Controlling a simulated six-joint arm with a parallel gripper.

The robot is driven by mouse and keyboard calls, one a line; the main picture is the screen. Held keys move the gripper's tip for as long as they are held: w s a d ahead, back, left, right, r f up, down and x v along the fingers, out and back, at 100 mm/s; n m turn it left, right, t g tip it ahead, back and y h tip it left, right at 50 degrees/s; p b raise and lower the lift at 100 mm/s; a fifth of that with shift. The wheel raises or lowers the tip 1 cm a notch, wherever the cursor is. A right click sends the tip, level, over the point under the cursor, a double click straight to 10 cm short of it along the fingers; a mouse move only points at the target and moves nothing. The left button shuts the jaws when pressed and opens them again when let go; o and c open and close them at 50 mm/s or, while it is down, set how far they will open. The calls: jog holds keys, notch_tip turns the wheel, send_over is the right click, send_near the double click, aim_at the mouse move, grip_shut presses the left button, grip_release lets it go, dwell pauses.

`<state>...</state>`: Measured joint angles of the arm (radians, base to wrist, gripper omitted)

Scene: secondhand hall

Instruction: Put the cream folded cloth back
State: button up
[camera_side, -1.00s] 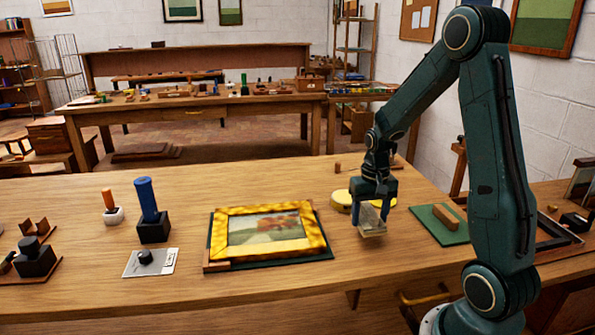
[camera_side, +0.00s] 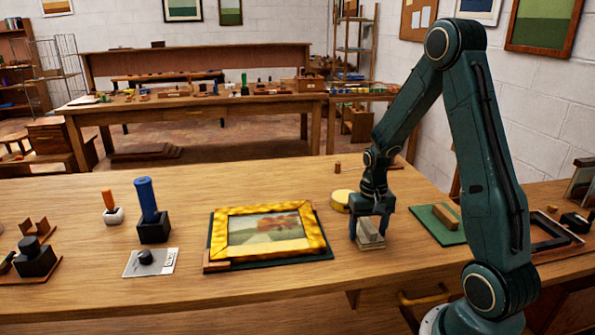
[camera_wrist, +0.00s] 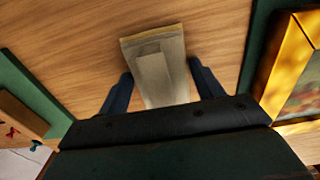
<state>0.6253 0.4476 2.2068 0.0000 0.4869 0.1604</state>
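The cream folded cloth (camera_side: 370,238) is a small greyish-cream stack with a narrower raised part on top. It appears to rest on the bare table, right of the gold picture frame (camera_side: 220,240). My gripper (camera_side: 371,229) points down over it, one finger on each side. In the wrist view the cloth (camera_wrist: 158,62) lies between my two fingers (camera_wrist: 162,80), with narrow gaps of wood showing at both sides. My gripper looks open around the cloth. The cloth's near end is hidden by the gripper body in the wrist view.
A round yellow tin (camera_side: 341,200) stands just behind my gripper. A green mat (camera_side: 428,228) with a wooden block (camera_side: 446,217) lies to the right. The gold frame lies on a dark mat to the left. Bare table (camera_side: 350,272) is free in front of the cloth.

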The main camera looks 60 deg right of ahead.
aim_at(368, 225)
jog(key=shift+o, duration=1.3)
jog(key=shift+r, duration=0.15)
notch_tip(368, 225, up, 12)
jog(key=s+a+r+n+t, duration=0.2)
jog(key=s+a+r+n, duration=0.2)
jog(key=a, duration=0.6)
jog(key=s+a+r+n+t, duration=0.3)
jog(key=s+a+r+n, duration=0.2)
jog(key=a, duration=0.6)
jog(key=shift+s+r+t, duration=0.3)
jog(key=shift+s+r, duration=0.5)
jog(key=shift+s, duration=0.3)
